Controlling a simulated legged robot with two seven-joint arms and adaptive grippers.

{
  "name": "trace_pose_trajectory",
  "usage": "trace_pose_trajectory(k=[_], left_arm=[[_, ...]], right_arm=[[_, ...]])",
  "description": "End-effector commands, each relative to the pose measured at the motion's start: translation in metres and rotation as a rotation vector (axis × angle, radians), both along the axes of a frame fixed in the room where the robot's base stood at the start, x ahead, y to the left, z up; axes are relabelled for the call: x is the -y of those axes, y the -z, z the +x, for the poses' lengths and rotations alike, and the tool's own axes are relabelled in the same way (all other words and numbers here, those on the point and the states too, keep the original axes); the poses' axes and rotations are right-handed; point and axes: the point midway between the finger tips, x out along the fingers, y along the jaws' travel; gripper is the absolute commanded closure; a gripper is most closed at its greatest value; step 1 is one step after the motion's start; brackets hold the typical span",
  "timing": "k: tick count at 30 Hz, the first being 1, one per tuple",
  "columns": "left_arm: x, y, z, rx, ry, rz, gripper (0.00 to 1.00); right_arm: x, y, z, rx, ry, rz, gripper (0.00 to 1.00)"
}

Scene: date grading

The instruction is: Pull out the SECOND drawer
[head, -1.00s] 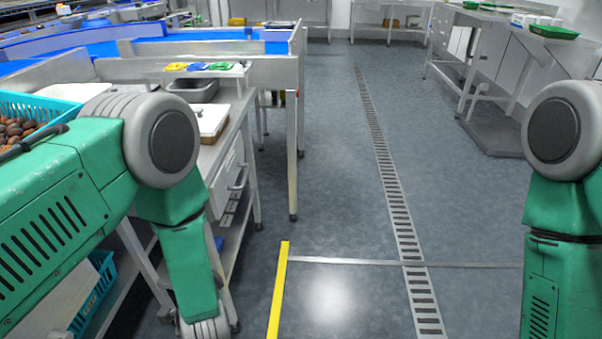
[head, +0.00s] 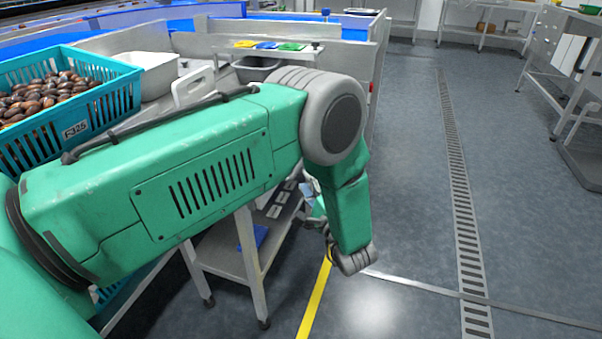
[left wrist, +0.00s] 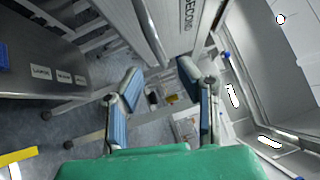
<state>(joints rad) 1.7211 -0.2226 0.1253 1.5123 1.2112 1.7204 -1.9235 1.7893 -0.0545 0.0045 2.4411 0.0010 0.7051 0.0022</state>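The drawer front (left wrist: 194,42) with the printed word SECOND shows at the top of the left wrist view, steeply tilted in the picture. A long pale bar, which looks like its handle (left wrist: 150,32), runs beside the label. My left gripper (left wrist: 166,100) is open, with its two blue-padded fingers apart and nothing visibly held between them. The bar and label lie beyond the fingers; I cannot tell whether they touch. In the head view only a small part of my left gripper (head: 311,193) shows, and my left arm hides the drawer. My right gripper is out of view.
A teal crate (head: 101,109) of dates and a white tub (head: 148,72) stand on the bench at left. Coloured tags (head: 268,45) lie behind my arm. A lower shelf (head: 226,262) is below the bench. The floor (head: 412,190) to the right is clear.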

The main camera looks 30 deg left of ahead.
Motion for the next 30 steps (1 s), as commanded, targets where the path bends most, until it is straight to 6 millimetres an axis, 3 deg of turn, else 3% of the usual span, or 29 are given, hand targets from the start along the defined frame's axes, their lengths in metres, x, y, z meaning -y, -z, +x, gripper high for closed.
trace_pose_trajectory(k=[3,9,20,21,24,30], left_arm=[[-0.021,-0.001,0.012,0.002,-0.003,-0.001,0.69],[-0.039,-0.006,0.024,0.001,-0.001,0.001,0.69],[-0.044,-0.008,0.028,0.0,0.001,0.001,0.69],[-0.044,-0.008,0.028,0.0,0.001,0.001,0.73],[-0.044,-0.007,0.028,0.0,0.001,0.001,1.0],[-0.045,-0.007,0.027,0.0,0.0,0.0,1.0]], right_arm=[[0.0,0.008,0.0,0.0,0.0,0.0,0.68],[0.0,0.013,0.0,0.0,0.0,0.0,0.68],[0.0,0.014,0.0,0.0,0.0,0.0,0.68],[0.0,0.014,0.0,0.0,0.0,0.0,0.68],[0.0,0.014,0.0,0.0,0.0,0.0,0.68],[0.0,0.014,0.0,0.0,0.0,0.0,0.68]])
